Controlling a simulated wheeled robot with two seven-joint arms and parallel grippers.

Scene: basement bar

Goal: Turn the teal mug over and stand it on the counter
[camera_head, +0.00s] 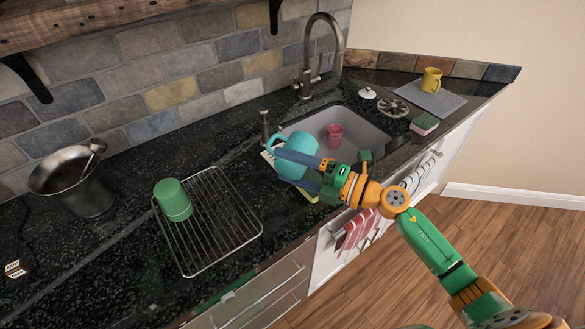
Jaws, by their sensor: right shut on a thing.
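The teal mug (297,143) is near the front left of the sink in the head view, its handle (274,143) pointing left. My right gripper (287,168) is shut on the mug, with blue fingers across its near side. The fingers hide part of the mug's body, and I cannot tell for sure which way its mouth faces or whether it touches the surface below. A pale flat thing (312,196) shows partly beneath the mug on the dark counter (120,262). My left gripper is not in view.
A pink cup (334,135) stands in the sink (365,135), behind the mug. A green cup (172,199) stands on the wire rack (222,262) at left. A metal bucket (68,180) is farther left. A yellow mug (431,80) stands on a grey mat (440,103) at right.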

